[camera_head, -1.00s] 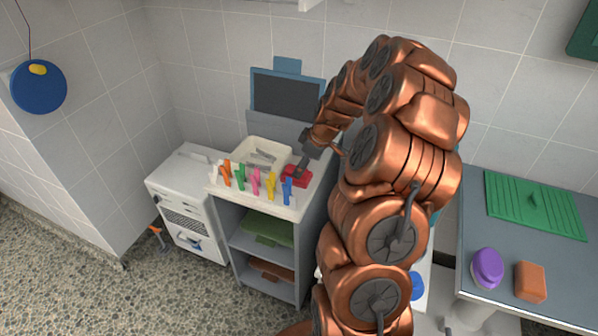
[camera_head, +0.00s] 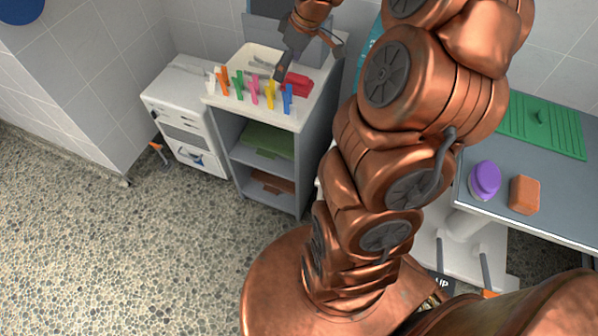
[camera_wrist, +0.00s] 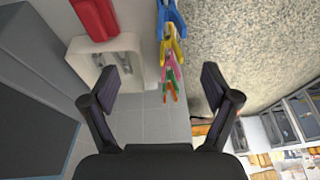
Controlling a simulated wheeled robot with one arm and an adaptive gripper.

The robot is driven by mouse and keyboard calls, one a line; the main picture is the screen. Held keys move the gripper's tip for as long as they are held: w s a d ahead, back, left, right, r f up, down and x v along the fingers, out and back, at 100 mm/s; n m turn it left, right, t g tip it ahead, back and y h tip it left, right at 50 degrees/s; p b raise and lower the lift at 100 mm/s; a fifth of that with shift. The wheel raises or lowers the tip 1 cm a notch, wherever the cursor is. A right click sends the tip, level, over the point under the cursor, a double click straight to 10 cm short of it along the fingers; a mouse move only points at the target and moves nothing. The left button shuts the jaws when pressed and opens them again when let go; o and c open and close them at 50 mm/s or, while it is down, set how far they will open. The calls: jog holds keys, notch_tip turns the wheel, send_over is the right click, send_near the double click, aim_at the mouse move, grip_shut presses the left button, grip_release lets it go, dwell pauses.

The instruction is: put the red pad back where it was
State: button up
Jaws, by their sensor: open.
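The red pad (camera_head: 296,84) lies on the white top of the grey shelf unit, at the right side behind the clothes pegs. It also shows at the top left of the wrist view (camera_wrist: 95,18). My gripper (camera_head: 279,72) is open and empty, above and just left of the red pad in the head view. In the wrist view my gripper's two fingers (camera_wrist: 160,85) are spread wide with nothing between them, and the pad lies outside them. Whether the gripper touches the pad cannot be told, but it looks apart from it.
Several coloured pegs (camera_head: 254,90) stand along the top's front edge. A white tray (camera_head: 247,52) is behind them. The shelves below hold a green item (camera_head: 267,140) and a brown item (camera_head: 272,182). A purple-lidded jar (camera_head: 484,178) and an orange block (camera_head: 525,195) stand on the right table.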

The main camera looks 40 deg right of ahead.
jog(key=s+a+r+m+g, duration=0.2)
jog(key=s+a+r+g, duration=0.1)
jog(key=s+a, duration=1.05)
jog(key=s+a+m+g+h, duration=0.1)
jog(key=s+a+m, duration=0.1)
jog(key=s, duration=0.5)
jog(key=s+a+f+m+h, duration=0.1)
jog(key=s+a, duration=0.2)
jog(key=s, duration=0.5)
jog(key=shift+f+m+g, duration=0.15)
jog(key=shift+m+g, duration=0.25)
notch_tip(320, 180, up, 8)
jog(key=p, duration=0.8)
jog(key=shift+r, duration=0.2)
